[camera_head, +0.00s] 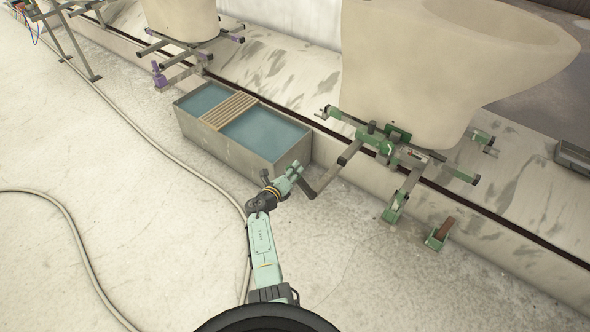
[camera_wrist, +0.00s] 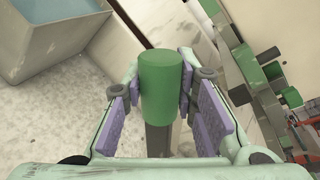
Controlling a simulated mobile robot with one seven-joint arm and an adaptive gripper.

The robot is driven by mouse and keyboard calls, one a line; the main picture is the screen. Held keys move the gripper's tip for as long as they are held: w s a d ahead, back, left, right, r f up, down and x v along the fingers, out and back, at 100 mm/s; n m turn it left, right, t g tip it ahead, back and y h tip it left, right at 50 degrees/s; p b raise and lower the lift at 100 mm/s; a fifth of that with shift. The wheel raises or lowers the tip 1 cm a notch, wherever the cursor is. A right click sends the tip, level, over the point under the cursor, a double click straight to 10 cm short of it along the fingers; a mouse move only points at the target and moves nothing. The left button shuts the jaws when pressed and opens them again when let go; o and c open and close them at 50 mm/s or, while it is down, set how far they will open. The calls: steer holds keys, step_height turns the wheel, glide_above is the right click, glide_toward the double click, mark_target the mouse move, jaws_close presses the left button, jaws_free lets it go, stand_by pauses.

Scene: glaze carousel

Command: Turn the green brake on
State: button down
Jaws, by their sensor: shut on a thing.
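The green brake's handle, a green cylinder (camera_wrist: 161,82) on a grey bar, stands between the purple pads of my gripper (camera_wrist: 161,108) in the wrist view. My gripper is shut on this handle. In the head view my gripper (camera_head: 298,177) is at the near end of a dark lever (camera_head: 328,174). The lever runs up and right to the green-marked carousel frame (camera_head: 411,157). In the head view the handle is mostly hidden by my gripper.
A grey trough (camera_head: 285,158) of blue water with a slatted board (camera_head: 229,111) stands left of my gripper. A large beige vessel (camera_head: 415,75) sits on the green frame. A purple-marked frame (camera_head: 187,55) is farther left. A hose (camera_head: 165,152) crosses the open floor.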

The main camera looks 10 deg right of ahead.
steer(key=shift+w+a+f, duration=0.1)
steer(key=shift+a+f, duration=0.05)
stand_by(0.3)
steer(key=c, duration=1.3)
jaws_free()
steer(key=v, duration=1.2)
steer(key=shift+w, duration=0.1)
